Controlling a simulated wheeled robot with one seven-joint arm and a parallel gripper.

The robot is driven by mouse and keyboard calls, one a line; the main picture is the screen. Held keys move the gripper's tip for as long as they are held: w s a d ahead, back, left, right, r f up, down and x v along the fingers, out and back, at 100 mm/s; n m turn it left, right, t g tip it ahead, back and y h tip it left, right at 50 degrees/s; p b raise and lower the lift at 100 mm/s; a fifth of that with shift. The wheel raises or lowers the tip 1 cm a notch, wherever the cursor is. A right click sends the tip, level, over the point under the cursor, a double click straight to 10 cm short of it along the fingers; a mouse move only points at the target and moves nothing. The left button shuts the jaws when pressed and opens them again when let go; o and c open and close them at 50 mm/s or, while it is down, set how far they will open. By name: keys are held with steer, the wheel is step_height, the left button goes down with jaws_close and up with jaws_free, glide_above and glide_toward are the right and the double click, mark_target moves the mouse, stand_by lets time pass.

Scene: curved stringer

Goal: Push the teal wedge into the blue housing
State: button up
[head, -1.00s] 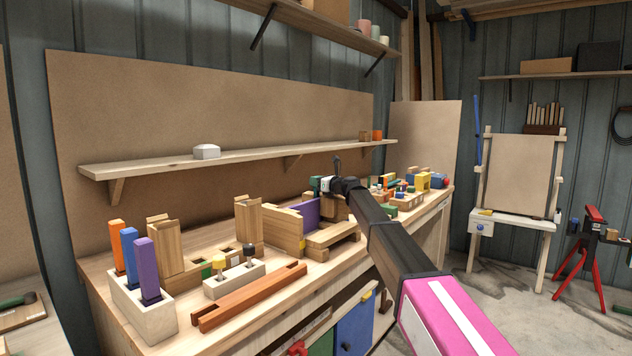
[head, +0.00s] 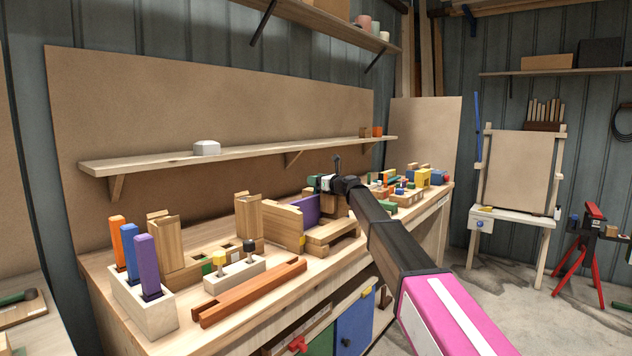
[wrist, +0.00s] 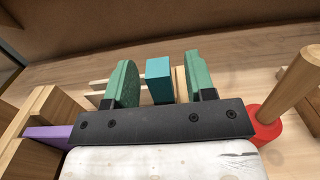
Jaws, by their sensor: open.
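In the wrist view the teal wedge (wrist: 159,80) shows as a small upright block between the two green fingers of my gripper (wrist: 160,64). The fingers stand apart, with a gap on each side of the wedge. In the head view my gripper (head: 325,183) is over the back part of the workbench, beside the wooden assembly with a purple panel. The wedge cannot be made out there. A small blue block (head: 438,177) stands at the bench's far right end; I cannot tell if it is the blue housing. No blue housing shows in the wrist view.
A purple panel (wrist: 46,135) is left of my gripper in the wrist view, and a red disc with a wooden post (wrist: 298,78) is close on the right. In the head view, wooden blocks and an orange-brown rail (head: 250,293) crowd the bench (head: 215,330).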

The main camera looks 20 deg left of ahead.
steer(key=v, duration=1)
steer(key=shift+s+d, duration=0.2)
steer(key=shift+d, duration=0.05)
